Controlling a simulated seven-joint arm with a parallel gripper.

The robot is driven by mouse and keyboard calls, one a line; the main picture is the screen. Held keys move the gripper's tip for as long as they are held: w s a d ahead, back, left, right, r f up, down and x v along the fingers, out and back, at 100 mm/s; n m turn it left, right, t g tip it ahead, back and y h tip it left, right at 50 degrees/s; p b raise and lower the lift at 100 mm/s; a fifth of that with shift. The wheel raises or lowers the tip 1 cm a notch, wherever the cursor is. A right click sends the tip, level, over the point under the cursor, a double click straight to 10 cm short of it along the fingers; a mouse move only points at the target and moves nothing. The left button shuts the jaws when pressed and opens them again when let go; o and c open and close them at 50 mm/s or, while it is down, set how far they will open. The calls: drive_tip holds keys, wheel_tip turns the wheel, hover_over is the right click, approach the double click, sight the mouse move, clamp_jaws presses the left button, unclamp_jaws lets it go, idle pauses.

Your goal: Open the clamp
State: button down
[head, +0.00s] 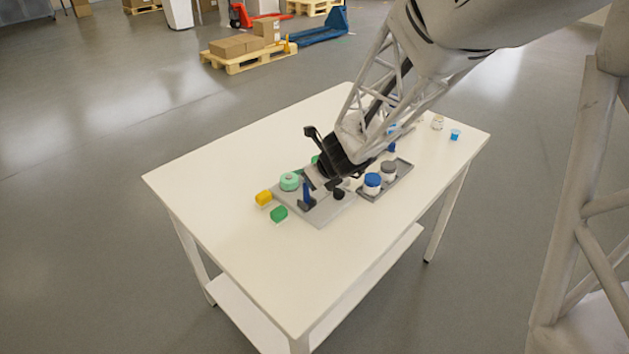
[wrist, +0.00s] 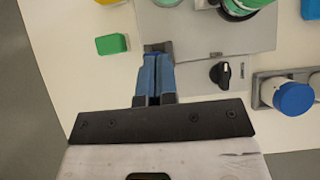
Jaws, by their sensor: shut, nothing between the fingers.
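My gripper (wrist: 155,60) is shut, its two blue fingers side by side with nothing between them. In the wrist view a small dark grey part, which looks like the clamp (wrist: 158,46), lies at the fingertips on the edge of the grey plate (wrist: 225,35). I cannot tell whether the fingers touch it, and they hide part of it. The head view shows the blue fingers (head: 306,188) pointing down at the dark part (head: 307,204) near the plate's left end. How far the clamp is open is too small to tell.
A black knob (wrist: 221,72) sits on the plate to the right of the fingers. A green block (wrist: 112,44) and a yellow block (head: 263,198) lie left of the plate. A mint-green round container (head: 289,181) is close by. A tray (head: 393,181) holds lidded jars, including a blue-lidded one (head: 372,181).

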drive_tip(key=shift+w+a+r, duration=0.1)
drive_tip(key=shift+w+a, duration=0.8)
drive_tip(key=shift+r, duration=0.25)
drive_tip(key=shift+r, duration=0.5)
drive_tip(key=shift+s+d+r, duration=0.1)
drive_tip(key=shift+r, duration=0.05)
idle(0.5)
